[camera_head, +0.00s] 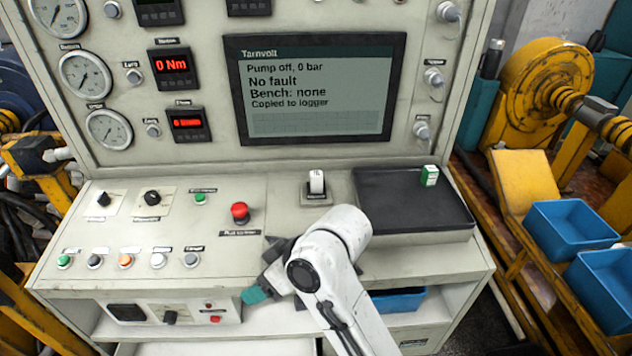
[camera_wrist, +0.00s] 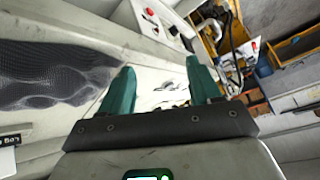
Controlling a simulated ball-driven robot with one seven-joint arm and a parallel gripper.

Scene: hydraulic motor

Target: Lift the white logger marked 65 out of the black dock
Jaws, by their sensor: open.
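A small white logger (camera_head: 317,181) stands upright in a small dark dock (camera_head: 313,199) on the console top, just left of the black tray; its marking is too small to read. My gripper (camera_head: 262,290) is at the console's front edge, below and left of the dock, its teal fingers pointing left. In the wrist view my gripper (camera_wrist: 158,85) has its two teal fingers apart with nothing held between them. I cannot make out the logger or dock in the wrist view.
A black tray (camera_head: 415,226) holds a green and white block (camera_head: 430,176) at its back right. A red emergency button (camera_head: 240,212) and several knobs are left of the dock. The screen (camera_head: 315,90) rises behind. Blue bins (camera_head: 572,228) stand at the right.

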